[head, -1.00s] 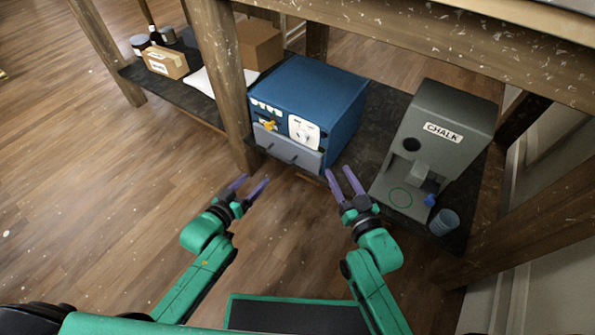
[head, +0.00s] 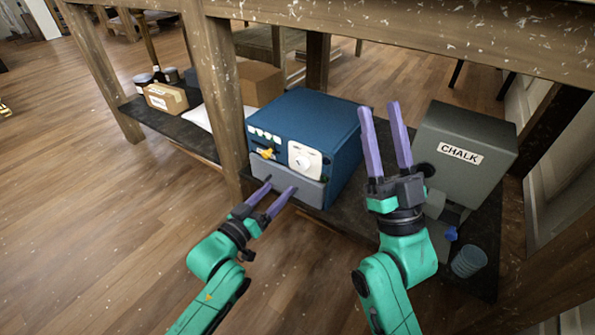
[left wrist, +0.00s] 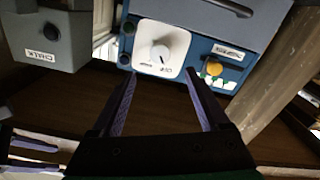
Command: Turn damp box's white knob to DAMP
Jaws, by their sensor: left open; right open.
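The blue damp box (head: 318,122) stands on the low shelf, its front facing me. Its white knob (head: 303,163) sits on a white plate at the right of the front panel, with a yellow part (head: 267,153) to its left. The left wrist view shows the knob (left wrist: 160,53) on its plate beyond the fingertips; the lettering there is too small to read. My left gripper (head: 276,192) is open and empty, just below and in front of the box's grey lower front. My right gripper (head: 385,108) is open, raised, right of the box in the picture.
A grey CHALK dispenser (head: 470,135) stands right of the box, with a grey-blue cup (head: 468,261) near it. A wooden post (head: 218,90) stands close left of the box. Cardboard boxes lie further left, and the tabletop edge runs above.

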